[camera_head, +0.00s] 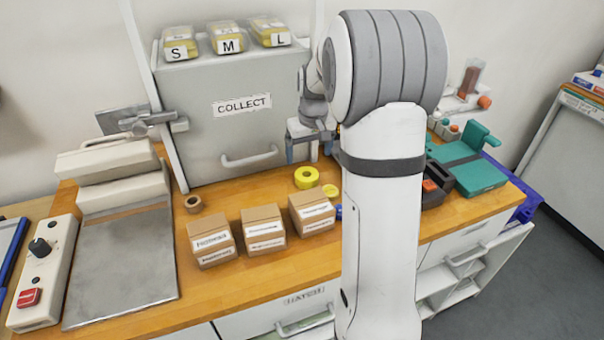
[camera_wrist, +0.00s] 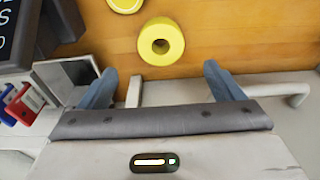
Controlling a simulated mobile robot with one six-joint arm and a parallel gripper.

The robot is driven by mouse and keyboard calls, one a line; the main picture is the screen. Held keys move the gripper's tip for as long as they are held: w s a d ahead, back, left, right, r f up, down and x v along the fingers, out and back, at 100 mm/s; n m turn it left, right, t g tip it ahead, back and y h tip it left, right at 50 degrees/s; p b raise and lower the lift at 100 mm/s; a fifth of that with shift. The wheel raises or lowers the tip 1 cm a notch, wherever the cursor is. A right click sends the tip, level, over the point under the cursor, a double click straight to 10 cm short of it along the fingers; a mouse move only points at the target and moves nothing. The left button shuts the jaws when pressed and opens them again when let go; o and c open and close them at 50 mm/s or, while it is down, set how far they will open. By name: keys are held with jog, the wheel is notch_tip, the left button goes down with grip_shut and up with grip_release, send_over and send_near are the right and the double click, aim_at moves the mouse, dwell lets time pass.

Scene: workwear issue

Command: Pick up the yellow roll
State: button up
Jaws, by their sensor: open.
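The yellow roll (camera_head: 298,181) lies flat on the wooden worktop, in front of the grey COLLECT cabinet. In the wrist view the yellow roll (camera_wrist: 162,60) shows its round hole and sits just beyond the fingertips, roughly centred between them. My gripper (camera_head: 308,156) is open and empty, near the cabinet front and behind the roll in the head view. In the wrist view the blue fingers of my gripper (camera_wrist: 160,69) are spread wide and do not touch the roll.
A flat yellow disc (camera_head: 331,190) lies close to the roll. Three labelled cardboard boxes (camera_head: 264,236) stand in front. A small brown roll (camera_head: 193,204) lies to the left. The COLLECT cabinet (camera_head: 205,130) stands close behind. A black holder (camera_head: 436,190) stands to the right.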

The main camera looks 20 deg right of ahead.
aim_at(307, 171)
jog(key=f, duration=0.5)
jog(key=f+p, duration=0.1)
jog(key=f, duration=0.1)
jog(key=shift+w+a+f, duration=0.1)
jog(key=shift+w+f, duration=0.25)
jog(key=shift+c, duration=0.4)
jog(key=c, duration=1)
